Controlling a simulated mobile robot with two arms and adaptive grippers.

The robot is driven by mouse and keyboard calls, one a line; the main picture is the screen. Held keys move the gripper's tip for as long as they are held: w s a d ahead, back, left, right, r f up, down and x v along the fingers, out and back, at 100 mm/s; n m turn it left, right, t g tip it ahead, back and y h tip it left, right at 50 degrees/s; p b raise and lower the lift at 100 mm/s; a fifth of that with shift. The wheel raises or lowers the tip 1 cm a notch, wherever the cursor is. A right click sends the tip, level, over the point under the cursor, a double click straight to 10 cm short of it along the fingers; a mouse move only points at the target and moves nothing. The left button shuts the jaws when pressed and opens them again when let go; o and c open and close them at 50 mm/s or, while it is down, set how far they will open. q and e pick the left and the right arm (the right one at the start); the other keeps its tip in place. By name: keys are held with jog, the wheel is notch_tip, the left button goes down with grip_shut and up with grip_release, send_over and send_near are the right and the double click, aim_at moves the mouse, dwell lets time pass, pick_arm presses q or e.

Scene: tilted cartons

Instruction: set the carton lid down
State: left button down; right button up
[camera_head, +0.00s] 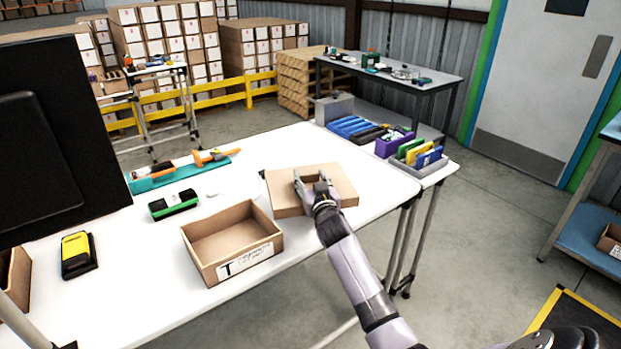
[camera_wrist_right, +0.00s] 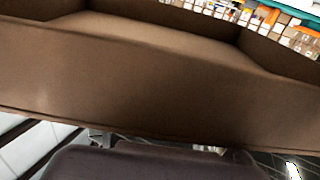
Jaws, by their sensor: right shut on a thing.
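The carton lid (camera_head: 335,172) is a shallow brown cardboard piece over the right part of the white table. My right gripper (camera_head: 312,179) is shut on its near edge. Whether the lid touches the table or hangs just above it I cannot tell. In the right wrist view, the lid's brown wall (camera_wrist_right: 150,85) fills most of the picture, close to the camera. The open carton (camera_head: 232,240) stands on the table to the left of the lid, empty, with a white label on its front. My left gripper is not in view.
On the white table (camera_head: 130,265) are a green-black device (camera_head: 173,204), a yellow-black device (camera_head: 78,254) and a teal tray with orange tools (camera_head: 180,172). Bins with blue, purple and yellow items (camera_head: 388,140) stand beyond the lid. A dark monitor blocks the left.

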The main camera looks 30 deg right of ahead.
jog(key=shift+f, duration=0.3)
jog(key=o, duration=1.2)
jog(key=shift+c, duration=0.2)
jog(key=shift+r+p, duration=0.3)
jog(key=shift+r, duration=0.3)
jog(key=b+v, duration=0.1)
jog(key=v, duration=1.1)
